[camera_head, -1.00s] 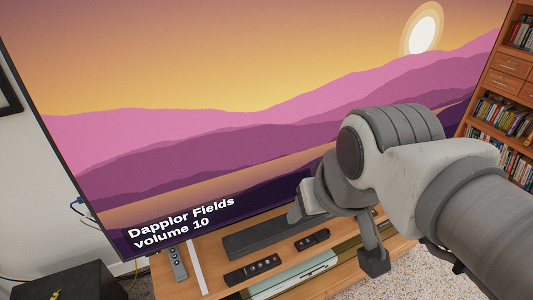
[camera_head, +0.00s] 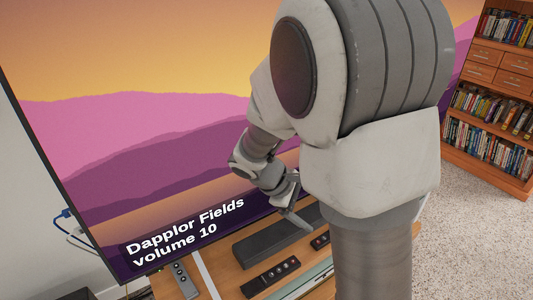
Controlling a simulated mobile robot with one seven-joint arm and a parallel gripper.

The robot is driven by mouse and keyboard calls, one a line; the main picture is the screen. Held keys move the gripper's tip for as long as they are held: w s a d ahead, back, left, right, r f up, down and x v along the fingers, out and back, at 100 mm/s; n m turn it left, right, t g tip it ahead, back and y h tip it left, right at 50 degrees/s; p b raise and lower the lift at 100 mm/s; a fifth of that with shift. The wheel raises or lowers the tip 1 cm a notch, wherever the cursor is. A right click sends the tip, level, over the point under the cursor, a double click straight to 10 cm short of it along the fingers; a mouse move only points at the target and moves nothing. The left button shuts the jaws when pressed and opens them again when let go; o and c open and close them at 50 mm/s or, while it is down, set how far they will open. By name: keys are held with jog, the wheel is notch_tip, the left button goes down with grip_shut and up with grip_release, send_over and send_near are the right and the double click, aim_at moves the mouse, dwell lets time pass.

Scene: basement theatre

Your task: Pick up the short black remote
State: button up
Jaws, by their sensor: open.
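The short black remote (camera_head: 320,240) lies on the wooden TV stand (camera_head: 222,264), right of the longer black remote (camera_head: 270,277). My arm hides part of its right side. My gripper (camera_head: 298,218) is above the stand near the soundbar, up and left of the short remote in the picture. One finger shows, pointing down and right; the other is hard to make out. The gripper is open, and I see nothing held in it.
A dark soundbar (camera_head: 268,243) lies behind the remotes, below the large television (camera_head: 130,140). A grey remote (camera_head: 185,280) lies at the left, beside a white strip (camera_head: 207,275). A bookcase (camera_head: 492,120) stands at the right. Carpet (camera_head: 480,235) there is clear.

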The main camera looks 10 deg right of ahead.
jog(key=w+f+n+t+h+b, duration=0.1)
jog(key=w+f+n+b, duration=0.1)
jog(key=f, duration=0.7)
jog(key=w+f+n+t+h+b, duration=0.1)
jog(key=w+f+n+h+b, duration=0.1)
jog(key=f+n, duration=0.4)
jog(key=w+f+n+t+h+b, duration=0.2)
jog(key=w+f+n+b, duration=0.1)
jog(key=f, duration=1)
jog(key=shift+w+f+n+b, duration=0.2)
jog(key=shift+w+n, duration=0.2)
jog(key=shift+w, duration=0.25)
jog(key=shift+w+f+n+b, duration=0.15)
jog(key=shift+w+n, duration=0.25)
jog(key=shift+w, duration=0.25)
jog(key=shift+d+f, duration=0.2)
jog(key=shift+f, duration=0.1)
jog(key=b+x, duration=0.1)
jog(key=x, duration=0.4)
jog(key=b+x, duration=0.2)
jog(key=x, duration=0.4)
jog(key=b+x, duration=0.2)
jog(key=x, duration=0.4)
jog(key=shift+w+r, duration=0.15)
jog(key=shift+w, duration=0.2)
grip_shut()
